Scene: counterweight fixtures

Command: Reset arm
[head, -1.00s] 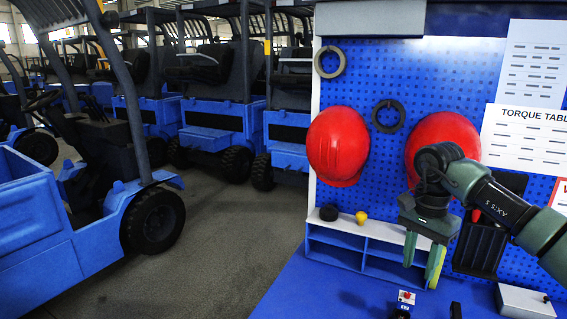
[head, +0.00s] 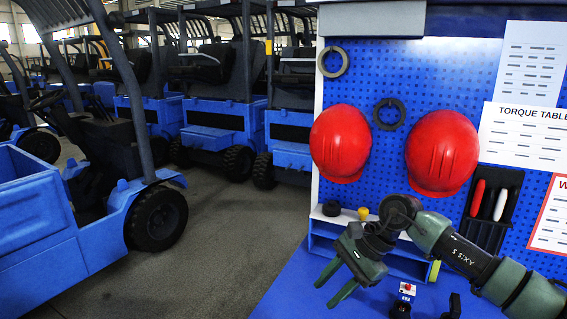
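My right arm (head: 462,256) comes in from the lower right, in dark green and black. It bends at a dark joint in front of the blue shelf. My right gripper (head: 327,294) hangs over the blue worktop at the left of the arm, pointing down and left. Its two green fingers are apart with nothing between them. My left gripper is not in view.
A blue pegboard (head: 395,82) holds two red helmets (head: 339,143), grey rings (head: 332,62) and a black holder (head: 493,206). A low shelf (head: 322,238) stands behind the gripper. A small red-button device (head: 406,291) sits on the worktop (head: 296,284). Blue forklifts (head: 95,236) stand left.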

